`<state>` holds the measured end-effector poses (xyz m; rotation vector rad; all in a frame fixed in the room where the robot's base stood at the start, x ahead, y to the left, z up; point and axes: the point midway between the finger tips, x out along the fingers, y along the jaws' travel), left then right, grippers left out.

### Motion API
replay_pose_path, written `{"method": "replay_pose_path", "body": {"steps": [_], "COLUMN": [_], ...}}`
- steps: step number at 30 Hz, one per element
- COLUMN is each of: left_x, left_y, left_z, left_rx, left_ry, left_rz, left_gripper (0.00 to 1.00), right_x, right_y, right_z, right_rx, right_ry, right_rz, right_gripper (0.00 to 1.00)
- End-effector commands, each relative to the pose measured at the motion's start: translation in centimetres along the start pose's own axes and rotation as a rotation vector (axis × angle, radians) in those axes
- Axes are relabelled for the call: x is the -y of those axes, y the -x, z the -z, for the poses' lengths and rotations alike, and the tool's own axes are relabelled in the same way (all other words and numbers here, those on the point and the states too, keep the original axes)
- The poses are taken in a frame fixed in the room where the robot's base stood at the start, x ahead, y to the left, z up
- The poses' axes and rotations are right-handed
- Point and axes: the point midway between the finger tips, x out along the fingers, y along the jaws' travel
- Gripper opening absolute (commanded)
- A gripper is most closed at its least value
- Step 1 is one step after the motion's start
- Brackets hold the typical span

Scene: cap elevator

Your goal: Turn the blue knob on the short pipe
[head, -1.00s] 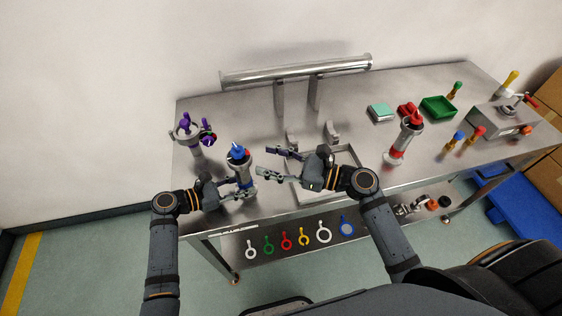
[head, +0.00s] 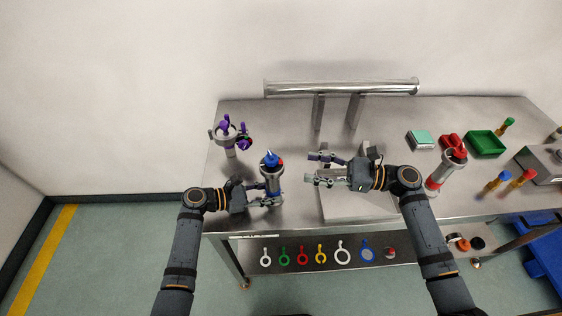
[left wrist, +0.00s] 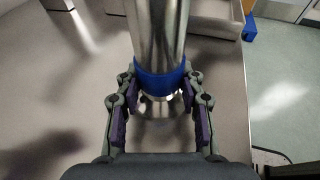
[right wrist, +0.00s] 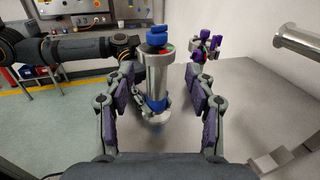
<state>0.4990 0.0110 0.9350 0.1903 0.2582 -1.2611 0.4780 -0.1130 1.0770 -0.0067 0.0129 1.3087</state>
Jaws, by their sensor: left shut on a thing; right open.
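The short pipe (head: 271,179) is an upright metal cylinder near the table's front left. The blue knob (head: 270,158) sits on its top, with red and green marks beside it. In the right wrist view the knob (right wrist: 157,36) stands above the pipe (right wrist: 156,78). My left gripper (head: 272,200) is shut on the pipe's lower part, one finger on each side of the blue band (left wrist: 160,83). My right gripper (head: 311,169) is open and empty, right of the pipe and apart from it. In its wrist view the pipe shows between its fingers, farther off.
A stand with purple parts (head: 229,134) is behind and left of the pipe. A red-topped pipe (head: 446,170), a green tray (head: 486,144) and small colored pegs are on the right. A horizontal metal pipe (head: 340,88) stands at the back. Colored rings lie on the lower shelf (head: 405,251).

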Motion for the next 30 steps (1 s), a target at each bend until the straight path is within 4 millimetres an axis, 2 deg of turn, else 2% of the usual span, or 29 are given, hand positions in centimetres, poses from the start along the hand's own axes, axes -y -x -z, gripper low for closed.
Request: {"method": "replay_pose_path", "body": {"steps": [3, 10, 13, 17, 24, 30], "left_x": [0.0, 0.0, 0.0, 0.0, 0.0, 0.0], "left_y": [0.0, 0.0, 0.0, 0.0, 0.0, 0.0], "left_z": [0.0, 0.0, 0.0, 0.0, 0.0, 0.1], "left_rx": [0.000, 0.000, -0.001, -0.001, -0.001, -0.001], "left_ry": [0.000, 0.000, 0.000, 0.001, 0.001, 0.001], "left_rz": [-0.001, 0.000, 0.000, 0.000, 0.000, 0.000], "left_gripper": [0.21, 0.21, 0.21, 0.21, 0.21, 0.21], "right_x": [1.1, 1.3, 1.2, 0.8, 0.0, -0.5], "right_y": [0.2, 0.3, -0.3, -2.6, -8.0, -10.8], "right_z": [-0.7, -1.1, -1.1, -1.2, -1.3, -1.2], "right_rx": [0.009, 0.014, 0.016, 0.020, 0.019, 0.015], "right_ry": [0.003, 0.003, 0.003, 0.004, 0.003, 0.003], "right_rz": [-0.096, -0.158, -0.158, -0.158, -0.157, -0.155], "right_gripper": [0.56, 0.56, 0.56, 0.56, 0.56, 0.56]}}
